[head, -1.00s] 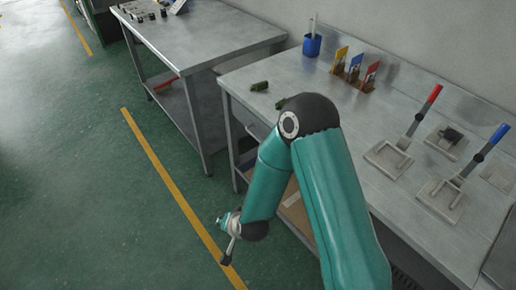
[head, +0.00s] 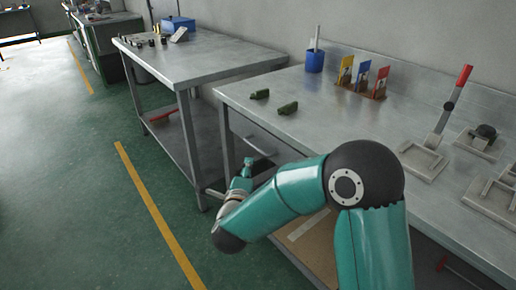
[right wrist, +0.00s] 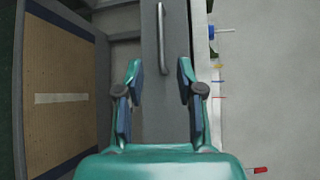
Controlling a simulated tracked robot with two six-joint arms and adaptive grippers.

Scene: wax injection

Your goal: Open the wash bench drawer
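The wash bench (head: 300,127) has a grey metal top and stands to the right of the yellow floor line. Its grey drawer front (right wrist: 163,110) shows in the right wrist view, with a slim bar handle (right wrist: 162,40) on it. My right gripper (right wrist: 160,68) is open and empty. In that view its two fingers lie on either side of the drawer front, and the handle is beyond the fingertips, apart from them. In the head view my right gripper (head: 243,172) is by the bench's front side, below the top; my own arm hides part of the front. My left gripper is out of view.
Two small green pieces (head: 288,108), a blue cup (head: 315,61), coloured tags and lever tools (head: 447,115) stand on the bench. A second metal table (head: 200,58) stands behind left. A brown panel (right wrist: 62,95) lies below the drawer. The green floor at left is clear.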

